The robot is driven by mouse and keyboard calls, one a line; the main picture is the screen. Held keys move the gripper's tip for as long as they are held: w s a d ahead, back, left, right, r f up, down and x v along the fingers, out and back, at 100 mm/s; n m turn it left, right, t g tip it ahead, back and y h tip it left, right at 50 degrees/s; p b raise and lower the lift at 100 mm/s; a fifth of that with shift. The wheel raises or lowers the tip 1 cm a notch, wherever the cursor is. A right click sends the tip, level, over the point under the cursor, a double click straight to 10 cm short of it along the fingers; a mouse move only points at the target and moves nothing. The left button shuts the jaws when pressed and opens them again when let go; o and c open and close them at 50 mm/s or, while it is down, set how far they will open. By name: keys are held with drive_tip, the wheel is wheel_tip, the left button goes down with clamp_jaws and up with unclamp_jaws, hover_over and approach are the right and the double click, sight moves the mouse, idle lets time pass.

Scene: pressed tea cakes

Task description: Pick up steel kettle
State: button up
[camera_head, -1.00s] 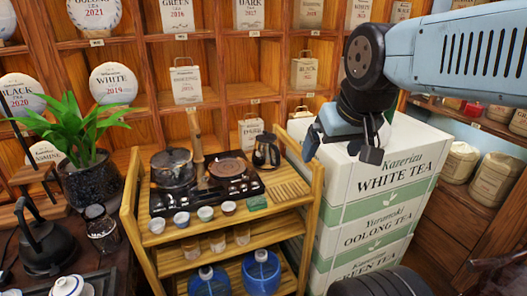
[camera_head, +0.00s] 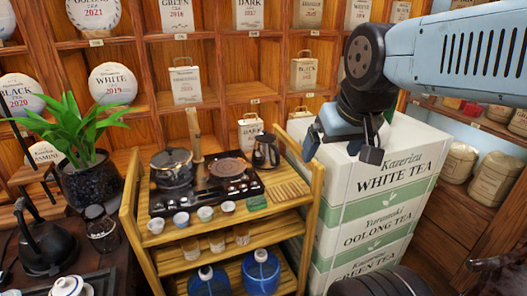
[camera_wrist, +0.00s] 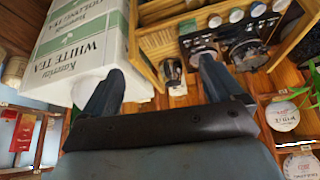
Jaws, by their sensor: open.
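A small shiny dark vessel with a handle (camera_head: 266,152) stands at the back right of the bamboo cart's top. It looks like the steel kettle. In the wrist view it (camera_wrist: 173,72) shows between the fingertips but farther off. A lidded shiny pot (camera_head: 172,168) stands on the left of the black tea tray. A black kettle (camera_head: 42,243) is at the far left. My gripper (camera_head: 341,150) is open and empty, right of the cart and near the top of the white tea boxes. Its spread fingers also show in the wrist view (camera_wrist: 160,69).
The bamboo cart (camera_head: 280,212) also holds the black tea tray (camera_head: 242,188), small cups (camera_head: 205,213) and a slatted wooden piece (camera_head: 288,190). Stacked tea boxes (camera_head: 395,175) stand close on its right. Wooden shelves (camera_head: 225,65) rise behind. A potted plant (camera_head: 85,165) is at left.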

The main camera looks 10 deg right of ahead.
sight(276, 152)
drive_tip(key=shift+w, duration=0.15)
drive_tip(key=shift+c, duration=0.7)
drive_tip(key=w+d+f+t, duration=0.1)
drive_tip(key=w, duration=0.3)
drive_tip(key=w+d+f, duration=0.1)
drive_tip(key=w, duration=0.4)
drive_tip(key=w+f+t, duration=0.1)
drive_tip(key=w, duration=0.3)
drive_tip(key=shift+w+d+f+n+t+h, duration=0.1)
drive_tip(key=shift+w+d+n+t+h, duration=0.2)
drive_tip(key=shift+d+h, duration=0.1)
drive_tip(key=c, duration=0.4)
drive_tip(key=shift+o, duration=0.2)
drive_tip(key=w+d+f+n+t, duration=0.1)
drive_tip(key=w+f+t, duration=0.15)
drive_tip(key=w, duration=0.35)
drive_tip(key=w+d+f+t, duration=0.1)
drive_tip(key=w+f, duration=0.3)
drive_tip(key=w, duration=0.3)
drive_tip(key=w+f+n+t+y, duration=0.2)
drive_tip(key=w+f+t+y, duration=0.1)
drive_tip(key=f, duration=0.5)
drive_tip(key=w+f+n+t+y, duration=0.1)
drive_tip(key=w+f+t+y, duration=0.15)
drive_tip(key=f, duration=0.55)
drive_tip(key=x, duration=1.4)
drive_tip(key=shift+w+a+r, duration=0.1)
drive_tip(key=shift+w+a, duration=0.1)
drive_tip(key=shift+a, duration=0.05)
